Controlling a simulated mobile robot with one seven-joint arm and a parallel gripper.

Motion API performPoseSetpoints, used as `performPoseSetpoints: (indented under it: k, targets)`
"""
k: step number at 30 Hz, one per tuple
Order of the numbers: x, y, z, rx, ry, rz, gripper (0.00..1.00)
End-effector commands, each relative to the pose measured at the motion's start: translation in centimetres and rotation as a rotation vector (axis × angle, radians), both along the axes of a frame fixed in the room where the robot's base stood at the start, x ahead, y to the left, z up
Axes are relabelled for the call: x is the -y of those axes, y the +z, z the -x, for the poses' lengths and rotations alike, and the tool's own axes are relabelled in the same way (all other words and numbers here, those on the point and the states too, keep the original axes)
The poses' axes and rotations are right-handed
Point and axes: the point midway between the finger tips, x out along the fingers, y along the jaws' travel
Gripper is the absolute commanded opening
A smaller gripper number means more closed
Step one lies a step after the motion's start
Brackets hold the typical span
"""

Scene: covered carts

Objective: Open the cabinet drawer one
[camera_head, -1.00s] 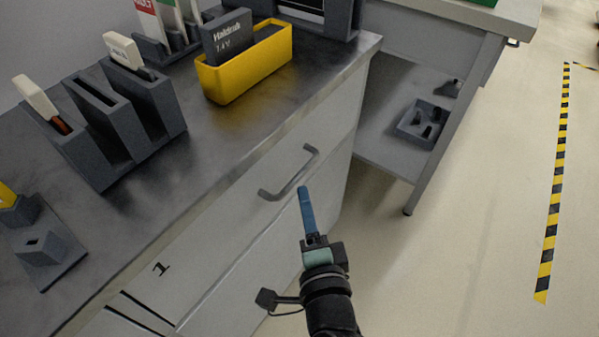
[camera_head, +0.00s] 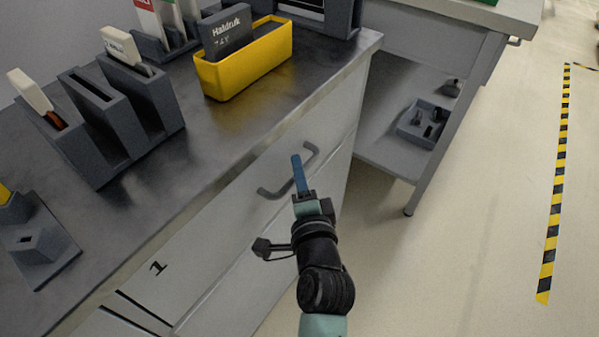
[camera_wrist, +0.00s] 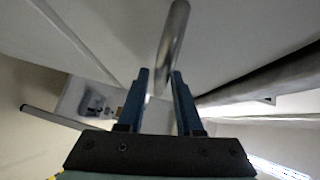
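Drawer one (camera_head: 215,228) is a light grey cabinet front marked with a black "1" (camera_head: 158,268), and it looks closed. My gripper (camera_head: 297,160) has blue fingers and is at the handle, overlapping the bar in the head view. In the wrist view my gripper (camera_wrist: 160,75) has its two fingers apart. The handle (camera_wrist: 174,40) runs down into the gap between them, closer to the right finger. I cannot tell whether a finger touches the bar.
The dark countertop (camera_head: 190,185) above the drawer holds a yellow bin (camera_head: 245,75) and grey slotted holders (camera_head: 115,125). A grey table (camera_head: 480,75) with a lower shelf stands to the right. Open floor (camera_head: 470,230) lies right of the cabinet, with striped tape.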

Motion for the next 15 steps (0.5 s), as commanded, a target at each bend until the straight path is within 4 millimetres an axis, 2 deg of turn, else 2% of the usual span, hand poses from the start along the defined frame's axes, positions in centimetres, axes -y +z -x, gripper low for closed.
performPoseSetpoints:
  k: [1, 5, 15]
  targets:
    - [0.01, 0.00, 0.02, 0.000, 0.000, 0.000, 0.24]
    - [0.01, 0.00, 0.02, 0.000, 0.000, 0.000, 0.00]
    - [0.03, 0.00, 0.04, 0.000, -0.001, 0.000, 0.00]
